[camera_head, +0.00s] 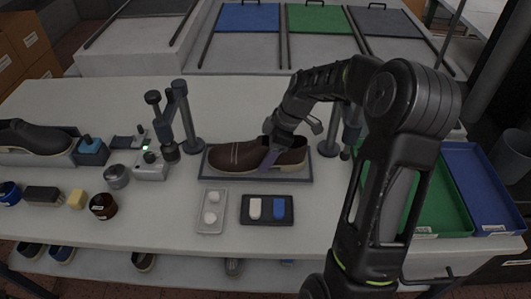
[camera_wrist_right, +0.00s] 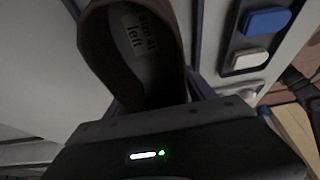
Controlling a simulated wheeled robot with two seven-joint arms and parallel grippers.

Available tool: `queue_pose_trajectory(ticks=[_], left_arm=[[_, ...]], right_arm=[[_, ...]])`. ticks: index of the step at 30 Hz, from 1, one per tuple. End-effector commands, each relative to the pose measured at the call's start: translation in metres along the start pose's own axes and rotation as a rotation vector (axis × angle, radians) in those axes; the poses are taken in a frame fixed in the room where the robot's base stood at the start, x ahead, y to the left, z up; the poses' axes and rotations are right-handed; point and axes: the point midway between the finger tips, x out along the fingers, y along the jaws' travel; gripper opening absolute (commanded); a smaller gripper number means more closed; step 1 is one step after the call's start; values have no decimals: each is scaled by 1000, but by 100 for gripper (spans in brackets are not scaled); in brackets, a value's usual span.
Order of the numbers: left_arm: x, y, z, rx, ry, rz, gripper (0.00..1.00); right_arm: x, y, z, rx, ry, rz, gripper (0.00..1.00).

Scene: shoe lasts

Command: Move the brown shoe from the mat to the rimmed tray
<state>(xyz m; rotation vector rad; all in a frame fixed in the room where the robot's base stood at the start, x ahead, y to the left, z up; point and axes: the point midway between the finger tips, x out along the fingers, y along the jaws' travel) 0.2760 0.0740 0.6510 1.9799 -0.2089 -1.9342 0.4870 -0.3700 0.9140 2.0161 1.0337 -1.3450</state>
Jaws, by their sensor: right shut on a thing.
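The brown shoe (camera_head: 235,156) lies on the dark mat (camera_head: 225,179) in the middle of the table, its toe to the left. My right gripper (camera_head: 270,156) is shut on the shoe near its opening; one finger shows against the near side. In the right wrist view the brown shoe (camera_wrist_right: 108,50) shows its opening, with an insole label reading size 41 left. A green tray (camera_head: 425,205) and a blue tray (camera_head: 480,190), both rimmed, stand at the right; my right arm hides much of the green one. My left gripper is not in view.
Dark stands (camera_head: 193,143) rise left of the mat and right behind it. A white tray with round pieces (camera_head: 212,225) and a dark tray with two pads (camera_head: 253,220) lie in front.

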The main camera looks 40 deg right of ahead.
Motion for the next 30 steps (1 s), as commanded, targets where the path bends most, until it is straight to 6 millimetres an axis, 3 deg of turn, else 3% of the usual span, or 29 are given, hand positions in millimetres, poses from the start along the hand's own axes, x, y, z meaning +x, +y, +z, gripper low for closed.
queue_pose_trajectory(ticks=[24, 25, 30], left_arm=[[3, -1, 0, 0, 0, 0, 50], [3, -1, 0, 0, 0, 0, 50], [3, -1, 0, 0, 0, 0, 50]], right_arm=[[2, 0, 0, -1, 1, 1, 7], [2, 0, 0, -1, 1, 1, 66], [2, 0, 1, 0, 0, 1, 80]])
